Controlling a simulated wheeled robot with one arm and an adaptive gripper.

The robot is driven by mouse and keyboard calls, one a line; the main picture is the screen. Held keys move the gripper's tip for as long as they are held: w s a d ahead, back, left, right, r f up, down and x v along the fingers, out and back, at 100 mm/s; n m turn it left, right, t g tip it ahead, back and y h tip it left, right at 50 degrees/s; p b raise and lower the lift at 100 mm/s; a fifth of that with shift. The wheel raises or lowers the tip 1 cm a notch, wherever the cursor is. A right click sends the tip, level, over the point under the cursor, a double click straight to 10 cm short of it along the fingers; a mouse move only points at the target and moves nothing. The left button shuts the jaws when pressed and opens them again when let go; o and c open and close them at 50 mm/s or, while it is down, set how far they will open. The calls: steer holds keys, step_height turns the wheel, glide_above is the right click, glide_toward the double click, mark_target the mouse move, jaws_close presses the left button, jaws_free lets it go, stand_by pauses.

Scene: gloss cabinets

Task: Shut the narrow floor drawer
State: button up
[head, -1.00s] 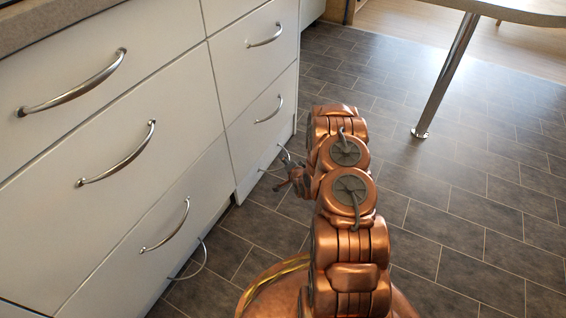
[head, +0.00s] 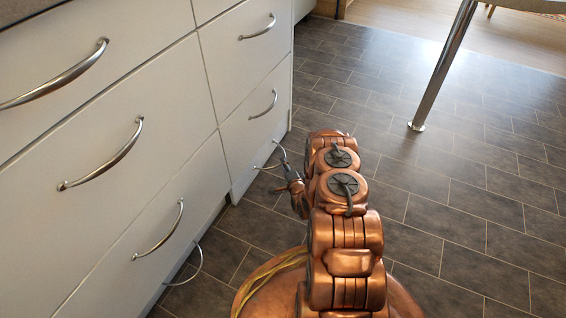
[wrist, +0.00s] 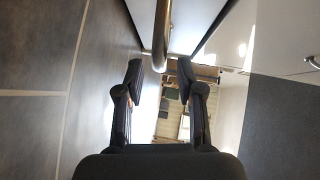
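The narrow floor drawer (head: 238,184) is the low white front at the foot of the narrower cabinet column. Its thin curved metal handle (head: 268,167) shows beside my gripper in the head view. How far the drawer stands out is hard to tell. In the wrist view, a metal handle bar (wrist: 161,35) runs down from the top, beside a white front (wrist: 197,18). My gripper (wrist: 160,72) has its two dark fingers spread, with the bar's lower end in line with the gap between them. Contact cannot be told. In the head view my gripper (head: 286,172) is small and partly hidden by my arm.
Several white drawers with arched handles (head: 105,160) line the left. Another floor-level handle (head: 197,266) sticks out under the wider column. A metal table leg (head: 440,75) stands at the upper right. The dark tiled floor (head: 470,220) is clear on the right.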

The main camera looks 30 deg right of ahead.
steer(key=shift+b+x, duration=0.6)
steer(key=shift+x, duration=1.3)
steer(key=shift+s, duration=0.1)
steer(key=shift+c, duration=0.2)
jaws_close()
